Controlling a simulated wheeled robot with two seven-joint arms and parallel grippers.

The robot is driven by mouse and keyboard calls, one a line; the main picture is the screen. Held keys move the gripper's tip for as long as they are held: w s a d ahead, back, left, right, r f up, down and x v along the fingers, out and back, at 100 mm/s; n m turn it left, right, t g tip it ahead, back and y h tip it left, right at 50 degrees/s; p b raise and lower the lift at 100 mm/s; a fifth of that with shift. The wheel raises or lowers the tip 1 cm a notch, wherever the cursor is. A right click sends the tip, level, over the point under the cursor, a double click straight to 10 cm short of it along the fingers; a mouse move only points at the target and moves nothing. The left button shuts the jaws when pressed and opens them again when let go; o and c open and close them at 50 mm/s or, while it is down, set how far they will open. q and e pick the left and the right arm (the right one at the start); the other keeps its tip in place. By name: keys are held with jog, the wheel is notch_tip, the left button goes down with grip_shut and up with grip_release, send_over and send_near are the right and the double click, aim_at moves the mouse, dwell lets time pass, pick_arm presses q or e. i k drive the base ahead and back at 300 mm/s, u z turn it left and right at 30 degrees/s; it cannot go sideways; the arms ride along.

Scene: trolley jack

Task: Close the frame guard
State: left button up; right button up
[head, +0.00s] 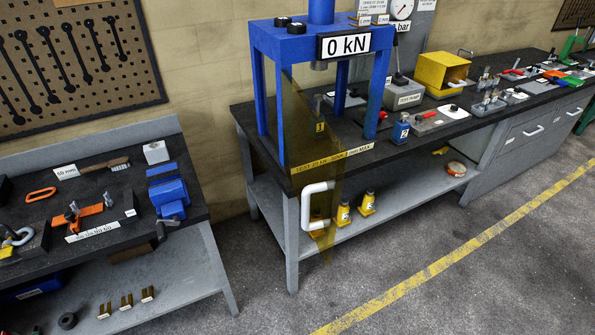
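The frame guard (302,125) is a see-through amber panel on the blue press frame (277,45). It stands swung out from the left side of the frame, angled towards me past the bench's front edge, so the frame's front is open. Its white D-shaped handle (304,205) is on the outer part of the panel, below bench-top height in the picture. A display on the frame's top beam (343,45) reads 0 kN. Neither of my grippers is in view.
The press stands on a dark bench (440,143) with a lower shelf holding small yellow objects (367,203) behind the guard. A second bench (110,246) with a blue vise (169,194) stands at left. Grey floor in front is clear, with a yellow line (440,264).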

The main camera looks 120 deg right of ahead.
aim_at(296, 169)
jog(key=z, duration=4.05)
jog(key=i, duration=1)
jog(key=k, duration=1)
jog(key=u, duration=2.15)
jog(key=i, duration=1.15)
jog(key=z, duration=1.15)
